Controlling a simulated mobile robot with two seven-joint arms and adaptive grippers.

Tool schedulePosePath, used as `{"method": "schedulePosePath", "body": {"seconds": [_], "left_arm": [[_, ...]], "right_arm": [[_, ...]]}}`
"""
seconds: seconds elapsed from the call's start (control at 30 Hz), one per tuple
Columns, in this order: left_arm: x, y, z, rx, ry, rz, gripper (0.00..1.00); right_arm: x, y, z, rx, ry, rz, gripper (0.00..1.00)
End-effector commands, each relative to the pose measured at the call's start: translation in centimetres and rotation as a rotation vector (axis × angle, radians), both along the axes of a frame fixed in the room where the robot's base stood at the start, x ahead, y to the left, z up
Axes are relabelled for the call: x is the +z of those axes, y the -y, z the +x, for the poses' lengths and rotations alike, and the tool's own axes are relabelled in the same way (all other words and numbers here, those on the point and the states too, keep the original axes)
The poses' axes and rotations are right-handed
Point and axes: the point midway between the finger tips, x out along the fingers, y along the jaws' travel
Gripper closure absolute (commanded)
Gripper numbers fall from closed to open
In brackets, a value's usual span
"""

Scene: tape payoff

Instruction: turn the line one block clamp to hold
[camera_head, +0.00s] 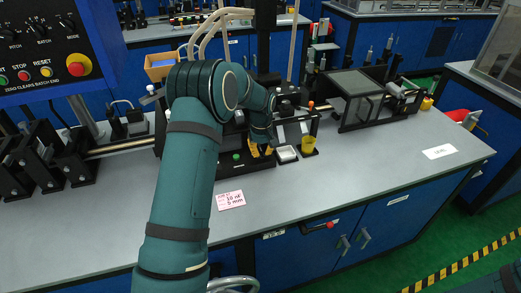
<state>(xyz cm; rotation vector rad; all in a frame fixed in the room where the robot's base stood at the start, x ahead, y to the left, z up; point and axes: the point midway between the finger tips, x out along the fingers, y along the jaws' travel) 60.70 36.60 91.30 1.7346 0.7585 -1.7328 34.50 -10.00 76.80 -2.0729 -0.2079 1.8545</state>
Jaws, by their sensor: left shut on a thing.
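My left arm reaches up from the bottom of the head view and bends down toward a black fixture on the bench. My left gripper (262,149) is at this fixture, small and partly hidden by my own wrist. It is shut on a part there, which looks like the block clamp, but the held part is mostly covered. Yellow shows beside the fingers. I cannot read which way the clamp is turned. A green button (237,156) sits on the fixture base to the left of the gripper. My right gripper is not in view.
A glass-topped box (355,83) is farther right. The front of the grey bench (350,180) is mostly clear.

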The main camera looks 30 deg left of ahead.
Motion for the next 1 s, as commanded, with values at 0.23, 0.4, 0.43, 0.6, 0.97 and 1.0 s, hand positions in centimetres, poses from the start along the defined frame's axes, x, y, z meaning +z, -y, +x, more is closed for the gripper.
{"method": "schedulePosePath", "body": {"seconds": [0.23,0.4,0.43,0.6,0.97,1.0], "left_arm": [[-0.17,0.11,-0.02,0.049,-0.004,0.0,1.0],[-0.19,0.1,-0.01,0.056,-0.003,-0.001,1.0],[-0.2,0.1,-0.01,0.056,-0.003,-0.001,1.0],[-0.2,0.09,-0.02,0.055,-0.003,-0.001,1.0],[-0.09,0.07,0.03,0.054,-0.001,0.0,0.59],[-0.08,0.08,0.04,0.054,-0.001,0.0,0.59]], "right_arm": [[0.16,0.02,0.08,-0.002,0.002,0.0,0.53],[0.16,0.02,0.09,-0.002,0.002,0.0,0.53],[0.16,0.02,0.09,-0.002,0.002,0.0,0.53],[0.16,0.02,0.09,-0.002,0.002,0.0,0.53],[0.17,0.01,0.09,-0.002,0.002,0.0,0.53],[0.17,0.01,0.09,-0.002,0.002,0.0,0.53]]}}
